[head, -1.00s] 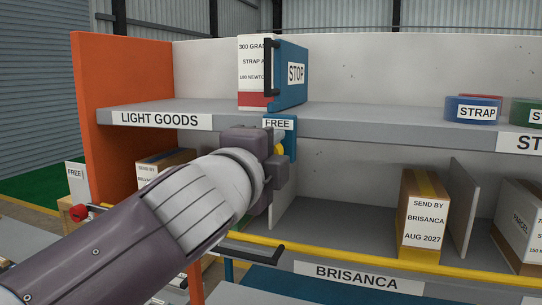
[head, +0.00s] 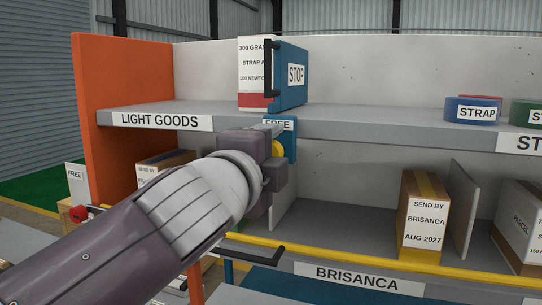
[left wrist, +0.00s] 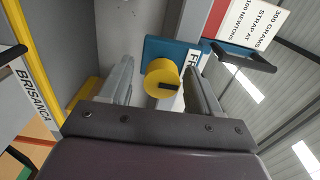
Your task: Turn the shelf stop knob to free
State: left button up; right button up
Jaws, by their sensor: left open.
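The shelf stop knob is a yellow round knob (left wrist: 162,79) with a dark mark on its face, on a blue plate (left wrist: 178,52) with a partly hidden FREE label. In the head view the knob (head: 276,148) shows only as a yellow sliver beside my gripper, under the upper shelf edge. My left gripper (left wrist: 160,85) is open, with one finger on each side of the knob in the left wrist view. I cannot tell whether either finger touches it. In the head view the left gripper (head: 272,165) hides most of the knob. My right gripper is not in view.
A blue STOP panel (head: 290,75) with a black handle stands on the upper shelf (head: 350,118). A yellow rail (head: 350,262) runs along the lower shelf front, with a black handle (head: 265,254) near it. A parcel (head: 424,212) stands at right.

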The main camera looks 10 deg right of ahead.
pick_arm(q)
jog(key=b+v, duration=0.4)
jog(key=v, duration=0.8)
jog(key=shift+b, duration=0.4)
jog(key=w+a+f+n+g+y+b, duration=0.15)
jog(key=f+n, duration=0.25)
jog(key=f, duration=0.7)
jog(key=w+f+n+g+y, duration=0.2)
jog(key=f+n+g, duration=0.15)
jog(key=f, duration=0.85)
jog(key=w+a+f+n+g+y, duration=0.15)
jog(key=f+n, duration=0.35)
jog(key=f, duration=0.6)
jog(key=s+a+f+n+g+y+b, duration=0.1)
jog(key=s+a+f+n+g, duration=0.1)
jog(key=a+f+n, duration=0.2)
jog(key=s+a+f+n+g+y+b, duration=0.1)
jog(key=s+a+f+n+g+y, duration=0.1)
jog(key=a+f, duration=0.7)
jog(key=s+a+f+n+g+y+b, duration=0.1)
jog(key=a+f+n, duration=0.5)
jog(key=f, duration=0.6)
jog(key=s+a+g+y, duration=0.1)
jog(key=s+g, duration=0.1)
jog(key=s, duration=0.1)
jog(key=shift+a+f, duration=0.35)
